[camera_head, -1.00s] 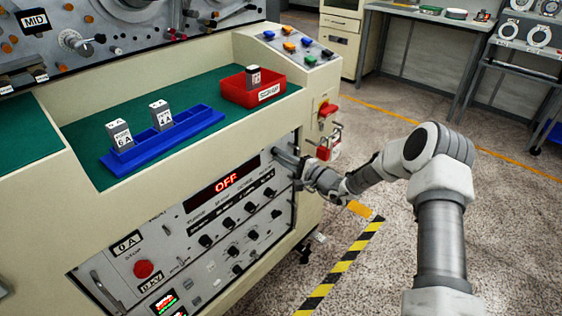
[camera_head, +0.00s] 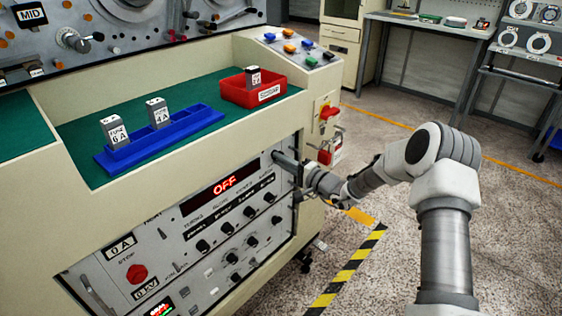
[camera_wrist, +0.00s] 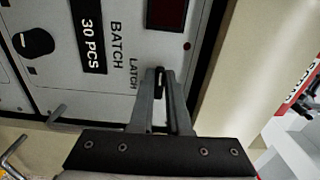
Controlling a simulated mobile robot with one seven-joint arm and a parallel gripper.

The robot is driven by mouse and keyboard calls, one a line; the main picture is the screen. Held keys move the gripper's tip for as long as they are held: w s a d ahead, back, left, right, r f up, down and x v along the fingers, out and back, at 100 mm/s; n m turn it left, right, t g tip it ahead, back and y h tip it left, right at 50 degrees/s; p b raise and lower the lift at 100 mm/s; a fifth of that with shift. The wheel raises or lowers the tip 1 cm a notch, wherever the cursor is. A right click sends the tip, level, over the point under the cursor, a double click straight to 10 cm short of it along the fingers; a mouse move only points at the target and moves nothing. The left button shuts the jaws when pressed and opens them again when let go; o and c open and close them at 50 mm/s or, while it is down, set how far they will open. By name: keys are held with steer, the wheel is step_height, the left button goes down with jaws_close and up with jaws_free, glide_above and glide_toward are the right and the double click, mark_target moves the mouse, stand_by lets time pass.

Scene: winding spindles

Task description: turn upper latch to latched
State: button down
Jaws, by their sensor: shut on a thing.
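The upper latch is a small dark tab (camera_wrist: 160,80) on the grey front panel, beside the printed word LATCH in the wrist view. My gripper (camera_wrist: 163,88) is shut on it, with one finger on each side. The fingers hide part of the latch, so I cannot tell how far it is turned. In the head view my gripper (camera_head: 284,161) is at the panel's upper right corner, right of the red OFF display (camera_head: 224,185). The latch itself is hidden there.
The panel carries several black knobs (camera_wrist: 34,43) and a red stop button (camera_head: 137,273). A blue tray (camera_head: 160,139) and a red bin (camera_head: 253,92) stand on the green top. Open floor lies right.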

steer(key=shift+d, duration=0.1)
steer(key=c, duration=0.9)
jaws_free()
steer(key=p+v, duration=0.3)
steer(key=v, duration=1.4)
steer(key=shift+s+d+p, duration=0.15)
steer(key=shift+p, duration=0.2)
